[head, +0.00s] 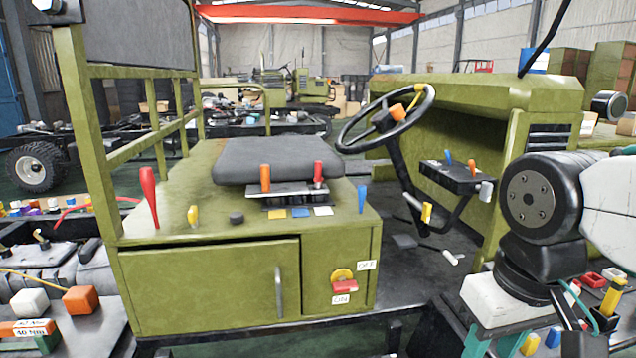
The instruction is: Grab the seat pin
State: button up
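A dark grey seat cushion (290,160) sits on the green seat box of a vehicle. Under its front edge is a metal slide plate (290,190). An orange upright pin (265,178) stands at the plate's left part, and a red upright pin (318,172) stands at its right end. I cannot tell for sure which one is the seat pin. Yellow, blue and white tags lie on the box top below the plate. My arm shows at the right, well apart from the seat, but my gripper is not in view.
A red lever (149,197), yellow knob (193,216) and blue lever (362,198) stand on the box top. The steering wheel (386,118) and lever console (462,177) are right of the seat. Green rails (130,150) rise at left.

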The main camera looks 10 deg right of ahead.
aim_at(318, 179)
jog(key=u, duration=1.8)
jog(key=k, duration=0.85)
jog(key=z, duration=1.05)
jog(key=i, duration=1)
